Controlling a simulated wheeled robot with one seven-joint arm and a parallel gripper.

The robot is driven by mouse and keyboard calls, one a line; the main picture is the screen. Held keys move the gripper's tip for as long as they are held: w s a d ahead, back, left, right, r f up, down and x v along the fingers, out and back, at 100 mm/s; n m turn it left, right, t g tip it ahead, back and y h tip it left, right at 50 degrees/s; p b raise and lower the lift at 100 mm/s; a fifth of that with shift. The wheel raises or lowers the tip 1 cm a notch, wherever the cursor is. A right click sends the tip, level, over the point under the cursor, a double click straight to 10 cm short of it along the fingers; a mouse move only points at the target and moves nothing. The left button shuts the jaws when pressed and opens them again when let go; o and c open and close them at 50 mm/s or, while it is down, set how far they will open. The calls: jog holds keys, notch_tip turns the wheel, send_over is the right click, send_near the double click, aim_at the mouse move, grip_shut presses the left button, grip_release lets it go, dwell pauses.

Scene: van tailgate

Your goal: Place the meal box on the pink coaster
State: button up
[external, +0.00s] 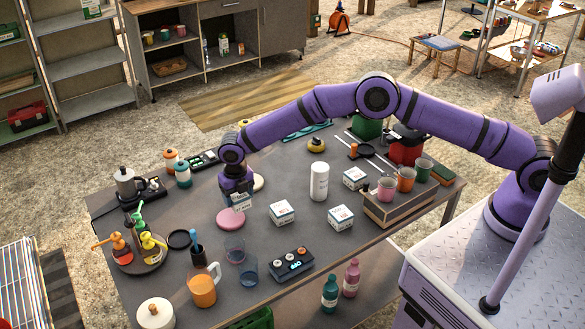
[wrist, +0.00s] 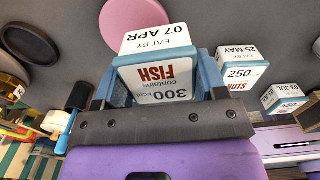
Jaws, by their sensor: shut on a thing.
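My gripper (external: 238,190) is shut on a white meal box (external: 241,203). In the wrist view the box (wrist: 158,67) sits between the blue fingers and reads "FISH", "300" and "EAT BY 07 APR". The pink coaster (external: 230,219) lies flat and bare on the dark table, just in front of and below the held box in the external view. In the wrist view the coaster (wrist: 134,14) shows beyond the box at the top edge. The box appears held above the table; its exact height is hard to tell.
Other white meal boxes (external: 282,213) stand right of the coaster, with a white cylinder (external: 319,182) behind. A black round coaster (external: 179,240) and a bottle tray (external: 140,257) are to the left.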

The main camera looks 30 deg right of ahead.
aim_at(238, 204)
jog(key=shift+w+a, duration=0.15)
jog(key=shift+w, duration=0.1)
jog(key=shift+f, duration=1.75)
jog(key=shift+f, duration=0.1)
jog(key=o, duration=1)
notch_tip(238, 204, up, 12)
jog(key=shift+r, duration=0.1)
